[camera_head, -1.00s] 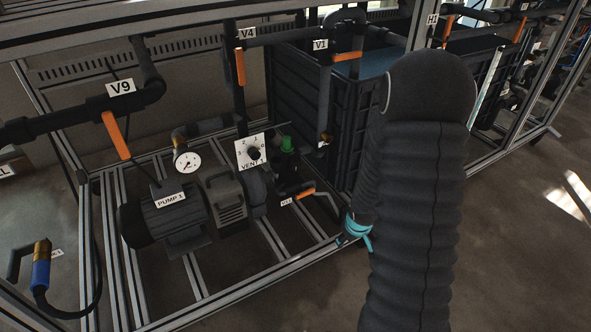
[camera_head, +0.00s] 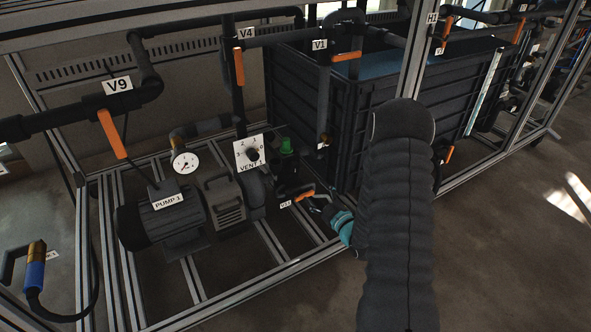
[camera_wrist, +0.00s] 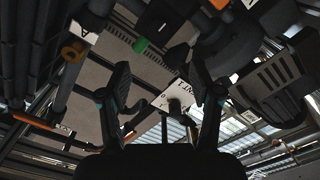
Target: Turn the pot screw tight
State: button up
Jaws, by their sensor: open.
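A green screw-like cap (camera_head: 287,145) tops a dark fitting beside the pump; I take it for the pot screw. It also shows in the wrist view (camera_wrist: 141,45), upper left of centre, beyond the fingers. My gripper (camera_head: 318,203) is low, to the right of and below the green cap, close to the orange V11 handle (camera_head: 305,195). In the wrist view my gripper (camera_wrist: 160,85) has its two fingers spread apart with nothing held between them. I cannot tell whether the gripper touches the handle. The fitting under the cap is dark and hard to make out.
The VENT 1 dial plate (camera_head: 249,153) with a black knob stands just left of the green cap. Pump 1 (camera_head: 172,215) is further left. A black tank (camera_head: 340,130) stands behind. Metal frame rails run along the floor; the floor in front is free.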

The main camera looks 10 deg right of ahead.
aim_at(295, 169)
jog(key=x, duration=1.4)
jog(key=shift+s, duration=0.1)
jog(key=c, duration=1.1)
jog(key=shift+c, duration=0.2)
